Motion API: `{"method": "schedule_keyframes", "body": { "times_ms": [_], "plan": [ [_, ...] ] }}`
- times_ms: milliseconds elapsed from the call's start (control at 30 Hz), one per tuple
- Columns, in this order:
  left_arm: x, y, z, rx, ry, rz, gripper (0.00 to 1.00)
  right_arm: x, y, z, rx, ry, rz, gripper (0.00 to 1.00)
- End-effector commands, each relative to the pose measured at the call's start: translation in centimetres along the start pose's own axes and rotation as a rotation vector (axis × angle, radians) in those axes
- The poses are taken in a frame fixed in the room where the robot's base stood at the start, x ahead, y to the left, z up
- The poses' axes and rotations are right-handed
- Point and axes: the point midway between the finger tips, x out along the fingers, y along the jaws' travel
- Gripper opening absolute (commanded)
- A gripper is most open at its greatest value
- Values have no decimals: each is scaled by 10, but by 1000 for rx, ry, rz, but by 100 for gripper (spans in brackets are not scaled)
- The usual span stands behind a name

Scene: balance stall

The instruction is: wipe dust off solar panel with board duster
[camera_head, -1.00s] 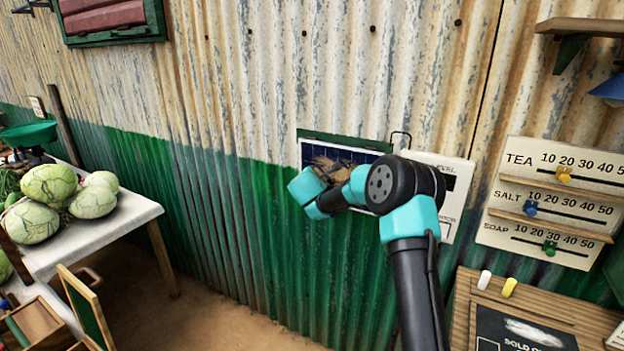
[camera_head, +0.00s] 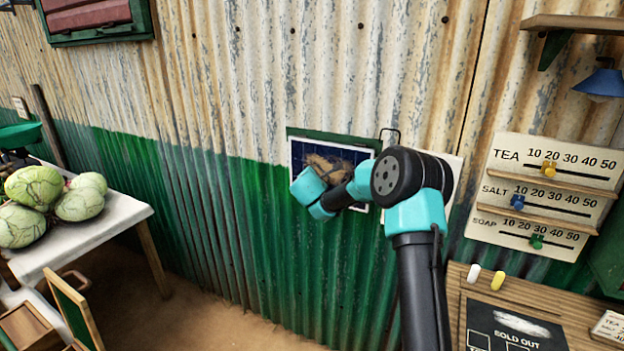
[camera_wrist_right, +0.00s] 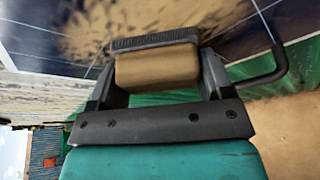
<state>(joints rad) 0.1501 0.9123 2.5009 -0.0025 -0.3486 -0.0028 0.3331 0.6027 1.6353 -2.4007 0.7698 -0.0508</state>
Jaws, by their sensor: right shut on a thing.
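The solar panel (camera_head: 345,153) hangs on the corrugated wall in a green frame, dark blue with pale grid lines. Brown dust (camera_head: 322,163) lies on it. In the right wrist view the panel (camera_wrist_right: 215,18) fills the top, with a brown dust patch (camera_wrist_right: 95,35) on it. My right gripper (camera_wrist_right: 155,75) is shut on the board duster (camera_wrist_right: 157,68), a tan block with a dark ribbed pad at the panel's face; I cannot tell whether they touch. In the head view my right arm hides the gripper, the duster and the panel's lower part. My left gripper is not in view.
A white board (camera_head: 452,170) is partly hidden behind my right arm. Slider boards (camera_head: 540,200) are on the wall at right, above a wooden counter (camera_head: 575,315). A table (camera_head: 100,232) with cabbages stands at left. The wall left of the panel is clear.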

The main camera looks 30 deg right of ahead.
Motion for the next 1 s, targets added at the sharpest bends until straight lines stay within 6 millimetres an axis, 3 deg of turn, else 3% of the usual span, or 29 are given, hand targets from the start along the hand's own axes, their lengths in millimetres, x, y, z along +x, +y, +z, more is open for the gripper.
{"method": "schedule_keyframes", "body": {
  "times_ms": [467, 1000],
  "plan": [
    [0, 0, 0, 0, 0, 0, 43, -1, -6, 6, 0, -3, -1, 55],
    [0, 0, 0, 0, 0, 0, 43, -11, -32, 26, 0, -2, -2, 55]
  ]
}}
